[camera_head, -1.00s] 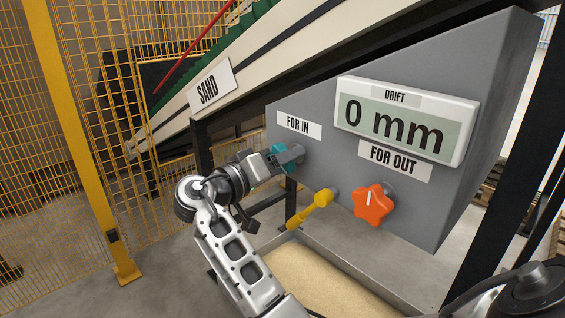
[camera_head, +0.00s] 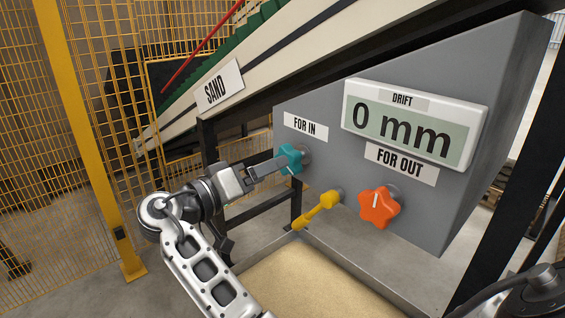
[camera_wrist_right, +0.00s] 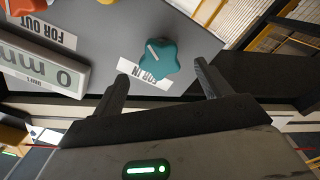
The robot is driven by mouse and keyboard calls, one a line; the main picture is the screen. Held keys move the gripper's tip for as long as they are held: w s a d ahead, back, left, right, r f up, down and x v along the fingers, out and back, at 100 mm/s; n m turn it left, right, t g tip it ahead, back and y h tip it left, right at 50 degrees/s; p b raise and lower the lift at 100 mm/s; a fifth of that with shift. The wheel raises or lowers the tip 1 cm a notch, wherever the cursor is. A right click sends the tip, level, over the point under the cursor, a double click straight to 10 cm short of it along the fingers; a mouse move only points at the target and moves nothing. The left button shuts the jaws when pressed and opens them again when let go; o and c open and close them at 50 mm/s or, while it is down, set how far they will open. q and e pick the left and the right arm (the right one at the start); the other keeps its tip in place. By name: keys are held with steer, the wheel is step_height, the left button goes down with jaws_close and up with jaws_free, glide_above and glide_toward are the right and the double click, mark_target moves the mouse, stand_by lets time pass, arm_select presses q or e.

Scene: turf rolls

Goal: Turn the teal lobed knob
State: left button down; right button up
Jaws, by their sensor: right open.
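The teal lobed knob (camera_head: 291,157) sits on the grey sloped panel below the FOR IN label (camera_head: 306,127). It carries a white pointer line. My right gripper (camera_head: 279,164) is just to the left of the knob, with its fingers pointing at it. In the right wrist view the teal knob (camera_wrist_right: 159,58) lies ahead of the gap between the two spread fingertips (camera_wrist_right: 161,72), which look apart from it. The gripper is open and empty. My left gripper is not in view.
An orange star-shaped knob (camera_head: 379,207) sits under the FOR OUT label (camera_head: 401,163). A yellow lever (camera_head: 318,209) sticks out below the teal knob. The drift display (camera_head: 410,125) reads 0 mm. A sand-filled tray (camera_head: 367,262) lies below, and a yellow mesh fence (camera_head: 90,150) stands left.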

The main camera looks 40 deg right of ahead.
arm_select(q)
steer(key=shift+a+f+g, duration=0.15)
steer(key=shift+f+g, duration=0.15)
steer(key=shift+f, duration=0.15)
arm_select(e)
steer(key=a, duration=0.9)
steer(key=shift+s, duration=0.4)
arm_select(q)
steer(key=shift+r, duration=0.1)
arm_select(e)
steer(key=shift+a, duration=0.1)
